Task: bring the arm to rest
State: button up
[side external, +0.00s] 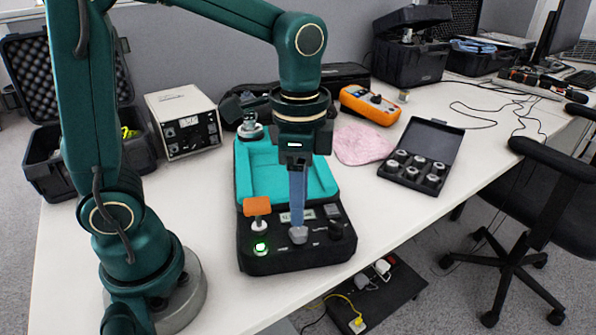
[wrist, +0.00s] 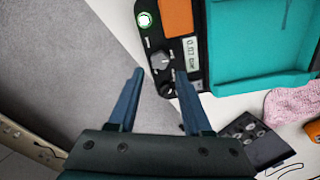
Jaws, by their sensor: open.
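My gripper (side external: 297,222) points down over the front panel of a black vibration calibrator (side external: 295,262) with a teal-lined recess. Its blue fingers are apart in the wrist view (wrist: 160,72), with nothing held between them. A grey knob (side external: 298,236) sits right below the fingertips in the side view. In the wrist view the knob (wrist: 160,62) appears between and just beyond the tips; I cannot tell whether they touch it. A green-lit button (side external: 260,247), an orange block (side external: 257,206) and a small display (wrist: 192,52) are on the same panel.
A grey instrument box (side external: 184,121) stands left of the calibrator. An orange meter (side external: 370,104), a pink cloth (side external: 362,144) and an open case of several weights (side external: 437,140) are to the right. The white table (side external: 390,215) is bare at front right.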

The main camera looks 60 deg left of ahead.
jog(key=shift+w+r, duration=0.1)
jog(key=shift+r, duration=0.2)
jog(key=s+a+r+n+t, duration=0.2)
jog(key=s+n+t, duration=0.3)
jog(key=n, duration=0.3)
jog(key=shift+s+r+t, duration=0.3)
jog(key=shift+s+r, duration=0.15)
jog(key=shift+s, duration=0.45)
